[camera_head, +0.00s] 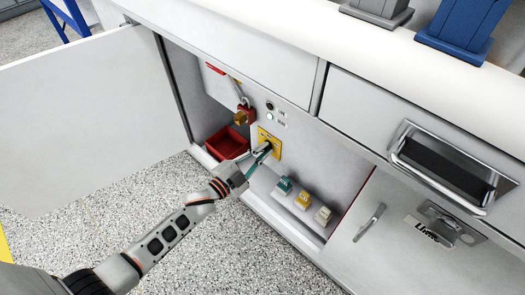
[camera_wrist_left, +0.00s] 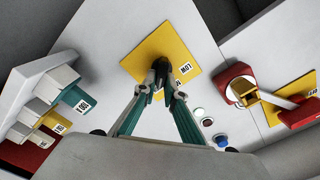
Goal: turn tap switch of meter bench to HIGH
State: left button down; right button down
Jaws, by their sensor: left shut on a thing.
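The tap switch is a dark knob (camera_wrist_left: 162,66) on a yellow plate (camera_wrist_left: 137,61), inside the open cabinet of the bench. The yellow plate also shows in the head view (camera_head: 270,137). A LOW label (camera_wrist_left: 186,69) is readable upside down beside the knob in the left wrist view. A HIGH label cannot be made out. My left gripper (camera_head: 266,149) reaches in from the left, and its teal-padded fingers (camera_wrist_left: 162,88) are shut on the knob. The fingers hide part of the knob and plate, so its exact setting is hard to read. My right gripper is not in view.
A red lever (camera_head: 246,113) with a yellow padlock-like piece is above left of the switch, over a red bin (camera_head: 227,143). Teal, yellow and white plug-like blocks (camera_head: 303,200) sit at lower right. The open cabinet door (camera_head: 90,110) stands at left.

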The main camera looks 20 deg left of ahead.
pick_arm(q)
jog(key=c, duration=2.1)
grip_release()
jog(key=shift+s, duration=0.1)
jog(key=v, duration=1.2)
